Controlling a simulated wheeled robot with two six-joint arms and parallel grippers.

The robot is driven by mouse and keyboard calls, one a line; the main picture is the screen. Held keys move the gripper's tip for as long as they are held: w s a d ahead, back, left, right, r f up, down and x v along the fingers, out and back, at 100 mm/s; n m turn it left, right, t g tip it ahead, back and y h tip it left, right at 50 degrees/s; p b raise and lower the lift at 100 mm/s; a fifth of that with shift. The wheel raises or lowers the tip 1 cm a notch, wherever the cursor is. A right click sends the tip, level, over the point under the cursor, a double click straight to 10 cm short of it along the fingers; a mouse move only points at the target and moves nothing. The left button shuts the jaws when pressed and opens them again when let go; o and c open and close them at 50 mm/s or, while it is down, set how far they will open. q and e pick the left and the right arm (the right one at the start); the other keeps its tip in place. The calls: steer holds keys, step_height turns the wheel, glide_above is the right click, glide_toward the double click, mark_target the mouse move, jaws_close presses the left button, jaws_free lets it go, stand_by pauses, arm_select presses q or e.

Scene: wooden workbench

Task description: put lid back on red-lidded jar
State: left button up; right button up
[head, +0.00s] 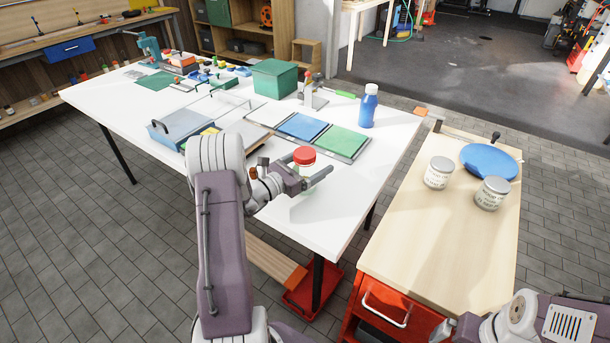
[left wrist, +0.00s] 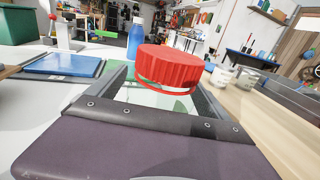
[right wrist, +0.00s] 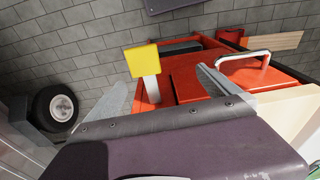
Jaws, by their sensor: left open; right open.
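The red lid (head: 304,155) sits on top of a clear jar at the front right part of the white table. The lid also shows large in the left wrist view (left wrist: 170,68), slightly tilted in the picture, with a pale rim below it. I cannot tell whether it is fully seated. My left gripper (head: 311,167) is open, with its fingers on either side of the jar below the lid. The jar's body is mostly hidden by the gripper. My right gripper (right wrist: 163,90) is open and empty, low near the red cart (right wrist: 200,72).
A blue bottle (head: 368,106), blue panel (head: 302,126), green panel (head: 342,141) and green box (head: 274,79) stand behind the lidded jar.

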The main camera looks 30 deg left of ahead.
mark_target(311, 151)
arm_select(q)
steer(key=c, duration=1.8)
steer(key=shift+r, duration=0.15)
arm_select(e)
steer(key=shift+r, duration=0.1)
arm_select(q)
steer(key=shift+r+p, duration=0.3)
steer(key=shift+r, duration=0.35)
arm_select(e)
steer(key=shift+r, duration=0.2)
arm_select(q)
step_height(311, 151, up, 3)
steer(key=shift+f+p, duration=0.1)
steer(key=shift+p, duration=0.25)
arm_select(e)
steer(key=shift+r, duration=0.35)
arm_select(q)
steer(key=s+d+r, duration=0.1)
steer(key=d+r, duration=0.1)
steer(key=d, duration=0.1)
steer(key=s+d+r+p, duration=0.1)
steer(key=d+r, duration=0.1)
steer(key=d, duration=0.2)
steer(key=s+d+r, duration=0.1)
steer(key=d+r, duration=0.1)
steer(key=d, duration=0.2)
steer(key=shift+s+r, duration=0.35)
arm_select(e)
steer(key=shift+r, duration=0.7)
